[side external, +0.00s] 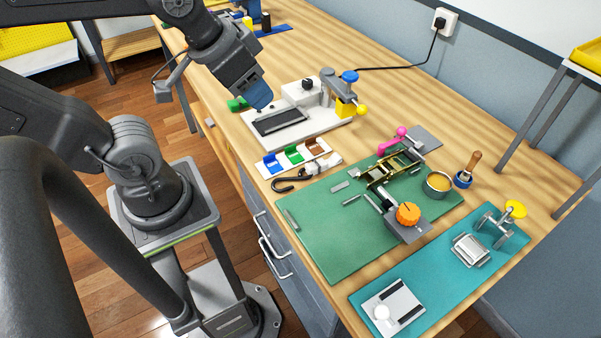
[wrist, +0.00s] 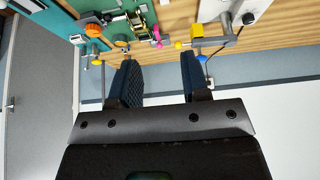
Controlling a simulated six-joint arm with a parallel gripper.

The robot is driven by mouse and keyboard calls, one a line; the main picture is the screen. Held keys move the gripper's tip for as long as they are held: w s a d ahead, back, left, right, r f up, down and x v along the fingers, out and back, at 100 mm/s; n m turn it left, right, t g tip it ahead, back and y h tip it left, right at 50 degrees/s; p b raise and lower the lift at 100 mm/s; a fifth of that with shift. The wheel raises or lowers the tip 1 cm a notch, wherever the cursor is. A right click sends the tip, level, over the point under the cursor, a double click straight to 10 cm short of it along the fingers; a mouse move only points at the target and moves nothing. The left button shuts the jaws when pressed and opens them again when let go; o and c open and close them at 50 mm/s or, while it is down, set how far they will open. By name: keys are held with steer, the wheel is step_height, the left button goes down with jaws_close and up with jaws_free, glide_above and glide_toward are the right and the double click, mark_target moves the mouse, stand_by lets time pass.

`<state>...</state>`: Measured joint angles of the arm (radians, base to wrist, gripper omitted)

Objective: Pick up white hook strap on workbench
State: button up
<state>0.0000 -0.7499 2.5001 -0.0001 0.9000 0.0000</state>
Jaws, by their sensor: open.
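The white hook strap (side external: 327,162) lies on the wooden workbench near its front edge, with a dark curved hook at its left end. I cannot make out the strap in the wrist view. My gripper (side external: 260,97) is above the bench, up and to the left of the strap, clear of it. In the wrist view my gripper (wrist: 158,62) shows two dark blue fingers spread apart with nothing between them.
A white fixture (side external: 290,130) with a blue knob and yellow parts stands behind the tray (side external: 270,170). The green mat (side external: 325,245) holds a ratchet buckle (side external: 393,168) and an orange-knobbed clamp (side external: 408,214). A teal mat (side external: 440,285) with metal parts lies at right.

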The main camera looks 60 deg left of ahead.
steer(key=shift+c, duration=0.3)
steer(key=g, duration=0.6)
glide_above(320, 162)
step_height(320, 162, down, 11)
step_height(320, 162, down, 14)
steer(key=shift+r, duration=0.15)
steer(key=c, duration=0.7)
steer(key=shift+r, duration=0.15)
